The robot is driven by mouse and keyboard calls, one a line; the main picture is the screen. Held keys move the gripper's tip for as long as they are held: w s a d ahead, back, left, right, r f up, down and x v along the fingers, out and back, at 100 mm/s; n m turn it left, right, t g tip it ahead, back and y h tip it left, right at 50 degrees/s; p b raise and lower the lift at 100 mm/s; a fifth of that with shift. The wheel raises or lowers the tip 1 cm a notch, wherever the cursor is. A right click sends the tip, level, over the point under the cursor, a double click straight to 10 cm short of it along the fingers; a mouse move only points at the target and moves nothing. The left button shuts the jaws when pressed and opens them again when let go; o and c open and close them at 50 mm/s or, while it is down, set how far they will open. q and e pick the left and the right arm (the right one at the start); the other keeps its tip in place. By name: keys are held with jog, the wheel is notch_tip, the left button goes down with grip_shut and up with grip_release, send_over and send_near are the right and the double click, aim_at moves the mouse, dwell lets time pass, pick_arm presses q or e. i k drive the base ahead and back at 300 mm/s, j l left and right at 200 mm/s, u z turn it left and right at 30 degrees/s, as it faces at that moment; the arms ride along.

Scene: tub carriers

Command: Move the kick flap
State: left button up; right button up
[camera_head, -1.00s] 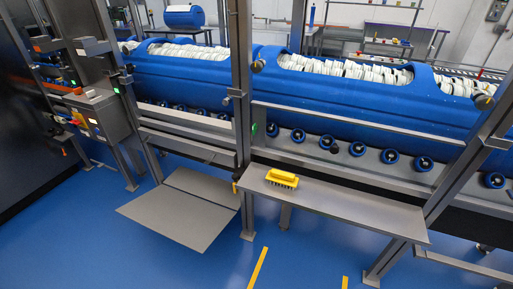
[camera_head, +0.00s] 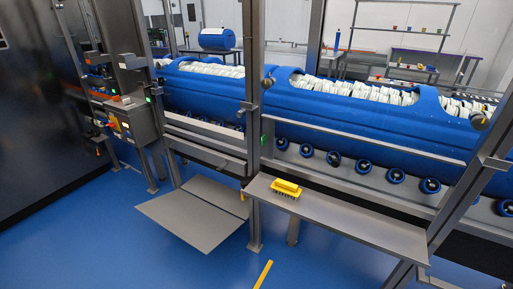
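A flat grey two-part panel (camera_head: 185,222), which looks like the kick flap, sits low at the left of the middle post. A seam divides it into a rear part and a front part, and it extends out over the blue floor. I cannot tell whether its front edge touches the floor. Neither of my grippers shows in the head view.
A grey shelf (camera_head: 350,222) right of the middle post (camera_head: 254,130) carries a yellow brush (camera_head: 286,188). Blue tubs (camera_head: 360,120) filled with white items lie behind the frame. The blue floor (camera_head: 120,240) in front is clear, with a yellow strip (camera_head: 263,275).

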aim_at(201, 223)
jog(key=i+j+z, duration=0.1)
jog(key=j+z, duration=1.1)
jog(key=i+j, duration=0.05)
jog(key=j, duration=0.05)
